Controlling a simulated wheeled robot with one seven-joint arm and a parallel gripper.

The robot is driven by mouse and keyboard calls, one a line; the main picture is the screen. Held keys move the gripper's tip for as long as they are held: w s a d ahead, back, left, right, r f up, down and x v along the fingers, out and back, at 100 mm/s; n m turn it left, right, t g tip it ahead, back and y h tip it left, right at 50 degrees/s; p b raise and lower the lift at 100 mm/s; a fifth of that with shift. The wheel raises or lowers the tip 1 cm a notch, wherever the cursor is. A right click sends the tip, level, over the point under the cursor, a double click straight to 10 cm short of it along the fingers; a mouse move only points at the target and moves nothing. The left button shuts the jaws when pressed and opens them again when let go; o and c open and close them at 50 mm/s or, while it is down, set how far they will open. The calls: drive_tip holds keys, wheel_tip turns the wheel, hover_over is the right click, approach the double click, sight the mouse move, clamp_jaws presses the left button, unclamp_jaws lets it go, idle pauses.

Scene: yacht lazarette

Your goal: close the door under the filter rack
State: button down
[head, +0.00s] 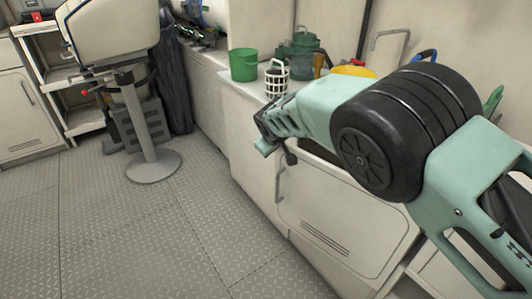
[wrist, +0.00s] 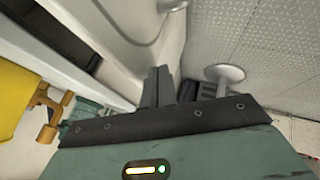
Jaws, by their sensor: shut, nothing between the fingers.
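A white cabinet door (head: 350,225) with a vent grille and a bar handle (head: 280,182) is below the counter, right of centre. A dark gap shows above its top edge beneath my arm, so it looks partly open. My gripper (head: 268,148) is near the counter's front edge, above and left of the handle. Its fingers (wrist: 155,85) are together and empty. I cannot tell whether they touch the door. My arm hides part of the counter, and I cannot identify the filter rack with certainty.
A yellow object (head: 354,71) lies behind my arm. A pedestal seat (head: 150,140) stands at the left. The patterned metal floor (head: 150,235) before the cabinets is clear.

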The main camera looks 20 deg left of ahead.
drive_tip(key=shift+w+d, duration=0.35)
drive_tip(key=shift+w, duration=0.4)
drive_tip(key=shift+w+d, duration=0.35)
drive_tip(key=shift+w, duration=0.4)
drive_tip(key=shift+w+d, duration=0.35)
drive_tip(key=shift+w, duration=0.4)
drive_tip(key=shift+s+a, duration=0.1)
